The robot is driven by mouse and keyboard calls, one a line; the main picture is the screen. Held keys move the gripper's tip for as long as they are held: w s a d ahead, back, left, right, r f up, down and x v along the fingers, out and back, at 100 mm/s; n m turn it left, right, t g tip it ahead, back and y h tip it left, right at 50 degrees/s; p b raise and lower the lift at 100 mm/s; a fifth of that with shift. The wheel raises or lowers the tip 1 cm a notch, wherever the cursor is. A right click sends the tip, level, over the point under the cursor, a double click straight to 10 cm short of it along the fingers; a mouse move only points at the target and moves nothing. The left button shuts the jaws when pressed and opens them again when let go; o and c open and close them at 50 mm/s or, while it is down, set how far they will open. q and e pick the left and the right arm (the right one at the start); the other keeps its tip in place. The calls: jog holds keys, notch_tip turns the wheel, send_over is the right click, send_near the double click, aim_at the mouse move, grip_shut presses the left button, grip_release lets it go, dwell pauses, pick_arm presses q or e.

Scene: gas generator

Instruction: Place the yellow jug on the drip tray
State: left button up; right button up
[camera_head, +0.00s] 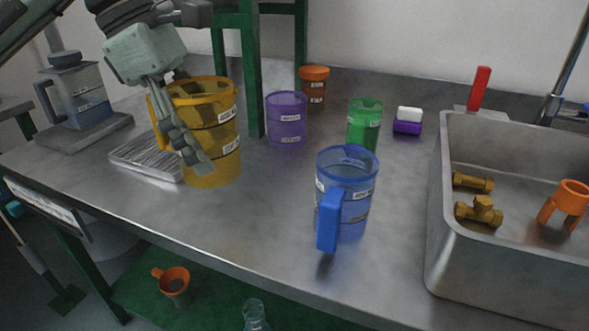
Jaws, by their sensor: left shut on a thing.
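The yellow jug (213,158) is a see-through amber jug with white labels, upright at the left of the metal bench. My left gripper (178,130) comes down from above and is shut on the jug at its left side, where the handle is; its fingers hide part of the handle and wall. The drip tray (146,157) is a flat ribbed metal tray lying on the bench just left of the jug. The jug overlaps the tray's right end in the picture; I cannot tell whether its base touches the bench. My right gripper is not in view.
A blue jug (346,190) stands at front centre. Purple (287,118), green (365,122) and orange-brown (314,88) containers stand behind. A green post (247,70) rises behind the yellow jug. A grey-blue jug (78,97) stands on a base at far left. A metal sink (437,215) is right.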

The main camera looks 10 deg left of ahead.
pick_arm(q)
jog(key=w+d+f, duration=0.1)
jog(key=d+f, duration=0.1)
jog(key=w+d+f, duration=0.1)
jog(key=w+d, duration=0.1)
jog(key=d, duration=0.1)
jog(key=w+d+f+p, duration=0.1)
jog(key=w+d+f, duration=0.1)
jog(key=d, duration=0.1)
jog(key=shift+w+f, duration=0.15)
jog(key=shift+f, duration=0.2)
jog(key=shift+w+d+f, duration=0.1)
jog(key=shift+f, duration=0.05)
notch_tip(320, 180, down, 3)
jog(key=shift+f+p, duration=0.1)
jog(key=shift+p, duration=0.2)
jog(key=shift+f, duration=0.4)
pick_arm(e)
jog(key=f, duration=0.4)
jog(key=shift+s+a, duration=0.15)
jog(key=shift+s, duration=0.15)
pick_arm(q)
jog(key=shift+f, duration=0.1)
